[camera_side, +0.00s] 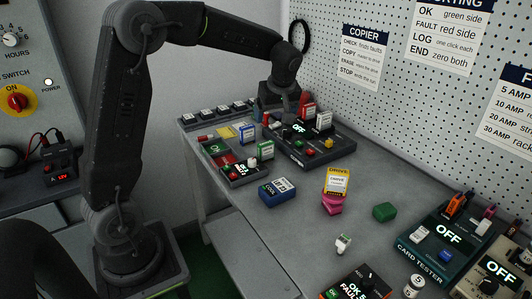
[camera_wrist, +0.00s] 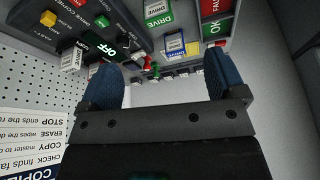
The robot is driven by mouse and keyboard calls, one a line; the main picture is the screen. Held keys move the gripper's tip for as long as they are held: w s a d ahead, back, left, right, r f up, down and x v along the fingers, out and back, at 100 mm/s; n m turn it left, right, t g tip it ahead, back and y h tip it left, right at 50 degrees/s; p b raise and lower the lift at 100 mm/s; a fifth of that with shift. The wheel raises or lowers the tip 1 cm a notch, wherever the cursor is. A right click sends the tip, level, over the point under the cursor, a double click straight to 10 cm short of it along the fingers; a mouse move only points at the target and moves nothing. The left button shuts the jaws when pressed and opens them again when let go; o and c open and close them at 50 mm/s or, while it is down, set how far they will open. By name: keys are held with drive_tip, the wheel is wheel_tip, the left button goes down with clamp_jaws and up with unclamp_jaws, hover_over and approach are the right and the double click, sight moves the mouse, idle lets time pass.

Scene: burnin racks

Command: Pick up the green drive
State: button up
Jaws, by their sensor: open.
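In the wrist view the green drive (camera_wrist: 158,14) shows at the top middle, beyond my fingers. My gripper (camera_side: 288,108) is over the back of the bench, by the drive copier, behind and right of the green drive and apart from it. In the wrist view my gripper (camera_wrist: 163,72) has its two blue fingers spread wide with nothing held between them.
A blue drive (camera_side: 247,134) stands just behind the green one. The drive copier (camera_side: 318,150) holds a red drive (camera_side: 308,108) and a white drive (camera_side: 323,120). The bench's middle is mostly free.

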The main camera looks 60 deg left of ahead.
sight(266, 143)
drive_tip(key=a+f, duration=0.2)
drive_tip(key=f, duration=0.1)
drive_tip(key=w+a+f+n, duration=0.1)
drive_tip(key=a+f, duration=0.1)
drive_tip(key=f, duration=0.2)
drive_tip(key=w+a+f+n, duration=0.1)
drive_tip(key=a+f, duration=0.1)
drive_tip(key=f, duration=0.1)
drive_tip(key=shift+w+a+f+g, duration=0.15)
drive_tip(key=shift+a+f+g, duration=0.1)
drive_tip(key=shift+g, duration=0.15)
drive_tip(key=shift+x, duration=2.8)
drive_tip(key=shift+c, duration=0.3)
drive_tip(key=c, duration=1)
drive_tip(key=shift+r, duration=0.15)
